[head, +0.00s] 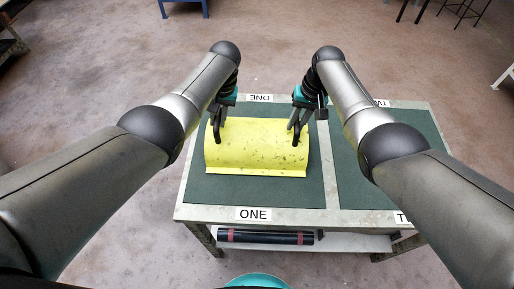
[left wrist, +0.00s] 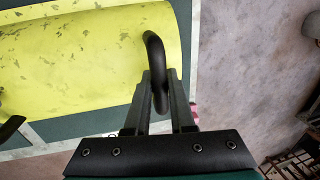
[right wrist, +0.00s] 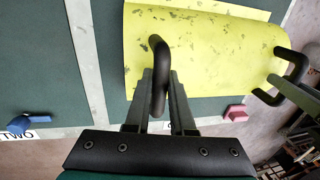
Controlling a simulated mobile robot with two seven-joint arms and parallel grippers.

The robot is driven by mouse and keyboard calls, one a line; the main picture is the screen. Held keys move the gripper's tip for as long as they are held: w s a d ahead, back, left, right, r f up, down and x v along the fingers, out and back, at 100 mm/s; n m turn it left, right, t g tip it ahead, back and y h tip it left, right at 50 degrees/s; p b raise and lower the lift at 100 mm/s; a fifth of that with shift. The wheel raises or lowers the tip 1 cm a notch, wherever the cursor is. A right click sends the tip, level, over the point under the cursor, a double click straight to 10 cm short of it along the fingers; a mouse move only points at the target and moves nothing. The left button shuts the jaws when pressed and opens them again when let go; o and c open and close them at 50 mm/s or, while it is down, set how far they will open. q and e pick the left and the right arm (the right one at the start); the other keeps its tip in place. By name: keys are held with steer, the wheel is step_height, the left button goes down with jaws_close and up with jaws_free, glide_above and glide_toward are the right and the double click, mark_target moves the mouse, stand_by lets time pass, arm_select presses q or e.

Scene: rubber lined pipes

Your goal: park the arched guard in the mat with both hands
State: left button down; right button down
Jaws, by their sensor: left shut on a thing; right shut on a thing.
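The arched guard (head: 257,150) is a yellow, scuffed half-round cover with two black handles. It lies over the green mat marked ONE (head: 290,192), on the left part of the table; I cannot tell whether it touches the mat. My left gripper (head: 217,132) is shut on the guard's left handle (left wrist: 157,62). My right gripper (head: 296,132) is shut on its right handle (right wrist: 158,65). The guard also shows in the left wrist view (left wrist: 80,65) and in the right wrist view (right wrist: 195,55).
A second green mat, marked TWO (head: 375,185), lies bare to the right. A pale strip divides the mats. A dark pipe with red bands (head: 265,237) lies on the shelf below. A blue clip (right wrist: 30,119) and a red clip (right wrist: 236,113) sit near the table edge.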

arm_select(q)
steer(key=shift+f, duration=0.2)
arm_select(e)
steer(key=shift+w+f, duration=0.1)
steer(key=shift+f, duration=0.1)
arm_select(q)
steer(key=c, duration=0.8)
jaws_free()
arm_select(e)
steer(key=c, duration=0.8)
jaws_free()
arm_select(q)
steer(key=shift+o, duration=0.2)
arm_select(e)
steer(key=shift+o, duration=0.2)
arm_select(q)
step_height(320, 180, up, 12)
steer(key=d, duration=0.2)
steer(key=shift+d, duration=0.15)
arm_select(e)
step_height(320, 180, up, 12)
steer(key=d, duration=0.2)
steer(key=shift+d, duration=0.2)
arm_select(q)
steer(key=shift+f, duration=0.1)
arm_select(e)
steer(key=shift+f, duration=0.15)
